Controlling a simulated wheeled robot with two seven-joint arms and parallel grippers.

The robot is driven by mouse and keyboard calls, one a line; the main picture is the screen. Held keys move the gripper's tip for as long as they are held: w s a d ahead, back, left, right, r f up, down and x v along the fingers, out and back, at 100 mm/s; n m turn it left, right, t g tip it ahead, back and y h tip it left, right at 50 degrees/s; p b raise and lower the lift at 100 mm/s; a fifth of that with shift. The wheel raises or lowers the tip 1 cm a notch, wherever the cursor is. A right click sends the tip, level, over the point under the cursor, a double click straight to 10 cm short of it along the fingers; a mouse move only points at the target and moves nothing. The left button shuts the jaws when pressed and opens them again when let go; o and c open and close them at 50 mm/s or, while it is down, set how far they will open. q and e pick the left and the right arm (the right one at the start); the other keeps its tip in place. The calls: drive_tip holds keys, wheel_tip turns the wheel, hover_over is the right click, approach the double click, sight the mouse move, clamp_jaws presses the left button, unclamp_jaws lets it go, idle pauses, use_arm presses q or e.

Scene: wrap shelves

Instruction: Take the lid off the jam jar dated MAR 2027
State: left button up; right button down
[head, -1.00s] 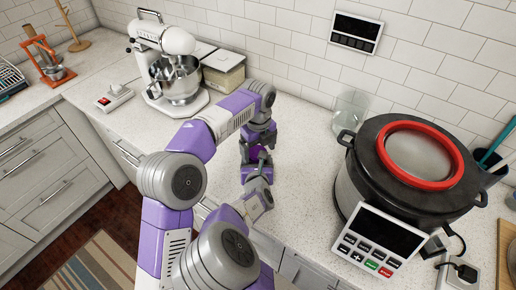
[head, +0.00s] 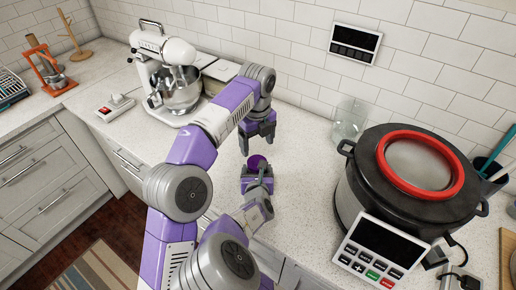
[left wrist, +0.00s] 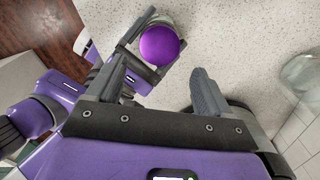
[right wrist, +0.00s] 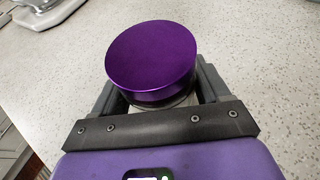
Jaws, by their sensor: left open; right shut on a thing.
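A jar with a broad purple lid (right wrist: 150,58) is between the fingers of my right gripper (right wrist: 158,92), which is shut on the jar body below the lid. A pale strip of the jar (right wrist: 168,103) shows under the lid; no date can be read. The lid sits on top of the jar; I cannot tell whether it is loose. In the head view the lid (head: 257,161) shows above my right gripper (head: 257,181), over the counter. My left gripper (head: 258,147) is open and empty, apart from the lid. The lid (left wrist: 159,45) lies beyond its open fingers (left wrist: 163,82) in the left wrist view.
A big dark cooker (head: 400,215) with a red ring stands at the right, a clear glass jar (head: 349,120) behind it. A white stand mixer (head: 160,60) and lidded box (head: 222,76) stand at the back left. The speckled counter (head: 305,150) between is clear.

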sight(257, 162)
use_arm(q)
drive_tip(key=shift+f, duration=3.7)
drive_tip(key=c, duration=0.8)
drive_tip(key=o, duration=1)
drive_tip(key=shift+o, duration=0.2)
drive_tip(key=shift+r, duration=2.25)
use_arm(e)
unclamp_jaws()
